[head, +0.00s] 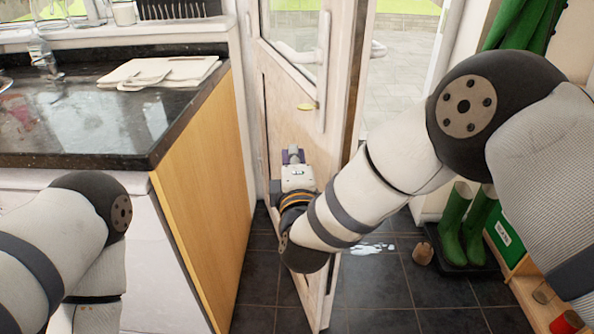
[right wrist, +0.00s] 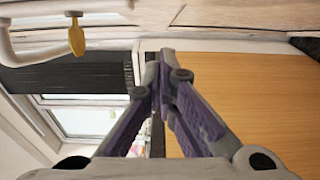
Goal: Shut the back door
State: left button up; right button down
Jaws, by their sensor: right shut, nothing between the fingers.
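The back door (head: 316,130) stands open into the room, a white panelled door with a glass upper pane. Its handle (head: 322,62) and a brass key or lock piece (head: 307,106) are on the face toward me; the handle (right wrist: 12,48) and brass piece (right wrist: 76,36) also show in the right wrist view. My right gripper (head: 293,154) is in front of the door's face below the handle, on the side toward the wooden cabinet. Its fingers (right wrist: 163,75) are closed together and empty; I cannot tell whether they touch the door. My left gripper is out of view.
A dark worktop (head: 100,110) on a cabinet with a wooden side panel (head: 205,190) stands left of the door. Green boots (head: 455,222) stand on a dark tray at right, beside a shelf (head: 520,265). A small brown object (head: 423,253) and a puddle (head: 372,248) are on the tiled floor.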

jog(key=d, duration=0.2)
jog(key=w+d, duration=0.1)
jog(key=d, duration=0.1)
jog(key=shift+r, duration=0.1)
